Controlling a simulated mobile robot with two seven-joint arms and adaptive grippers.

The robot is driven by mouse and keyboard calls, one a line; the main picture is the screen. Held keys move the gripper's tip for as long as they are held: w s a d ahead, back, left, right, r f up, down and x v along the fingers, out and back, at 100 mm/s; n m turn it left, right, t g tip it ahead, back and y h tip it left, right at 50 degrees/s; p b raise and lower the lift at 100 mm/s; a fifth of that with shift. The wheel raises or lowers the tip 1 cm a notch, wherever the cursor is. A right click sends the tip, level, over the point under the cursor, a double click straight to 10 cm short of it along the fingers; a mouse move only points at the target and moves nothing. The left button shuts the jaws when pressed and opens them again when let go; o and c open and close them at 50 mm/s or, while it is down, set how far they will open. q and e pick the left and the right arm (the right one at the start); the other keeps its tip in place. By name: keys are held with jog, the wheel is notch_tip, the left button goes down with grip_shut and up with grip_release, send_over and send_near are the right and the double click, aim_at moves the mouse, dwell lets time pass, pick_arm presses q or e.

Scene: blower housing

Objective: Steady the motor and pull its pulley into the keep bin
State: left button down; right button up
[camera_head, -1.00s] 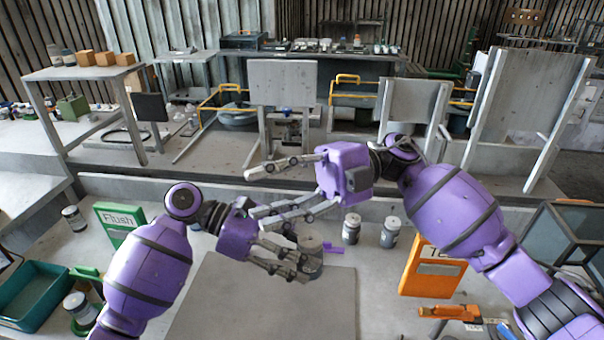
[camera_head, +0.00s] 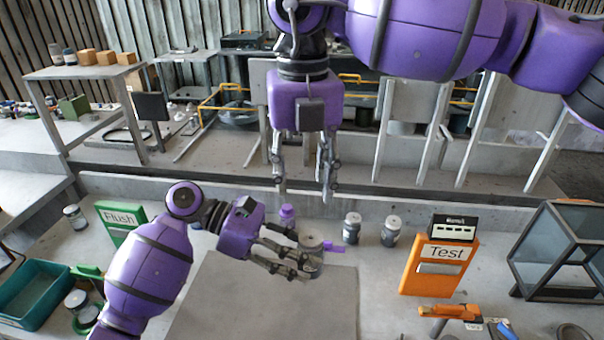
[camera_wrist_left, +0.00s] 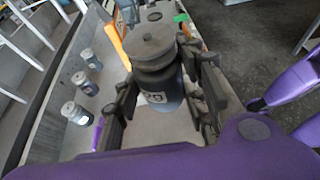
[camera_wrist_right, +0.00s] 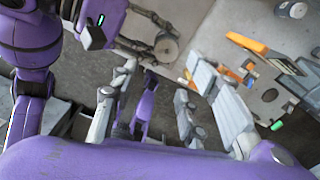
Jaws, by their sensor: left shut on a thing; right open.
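The motor (camera_head: 311,262) is a dark grey cylinder standing at the far edge of the grey mat. It also shows in the left wrist view (camera_wrist_left: 160,88), with a pale numbered label on its side. Its pulley (camera_wrist_left: 152,45) is a grey grooved disc on top. My left gripper (camera_head: 300,261) is shut around the motor's body below the pulley. My right gripper (camera_head: 305,192) is open and empty, fingers pointing down, above and behind the motor. A teal bin (camera_head: 62,268) stands at the left; I see no keep label on it.
Similar canisters (camera_head: 352,229) (camera_head: 390,232) stand behind the motor. An orange Test stand (camera_head: 438,268) and a dark-framed glass case (camera_head: 565,250) are at the right. A green Flush stand (camera_head: 120,222) is behind my left arm. The grey mat (camera_head: 260,310) is clear in front.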

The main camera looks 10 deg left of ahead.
aim_at(301, 238)
notch_tip(301, 238, down, 12)
jog(key=shift+r, duration=0.1)
dwell(0.4)
jog(key=shift+a, duration=0.1)
grip_shut()
jog(key=shift+a, duration=0.1)
jog(key=shift+s+r, duration=0.1)
jog(key=shift+r, duration=0.05)
dwell(0.4)
jog(key=shift+s+a, duration=0.2)
jog(key=shift+a, duration=0.1)
jog(key=shift+w+d, duration=0.1)
jog(key=shift+d, duration=0.05)
jog(key=shift+r, duration=0.25)
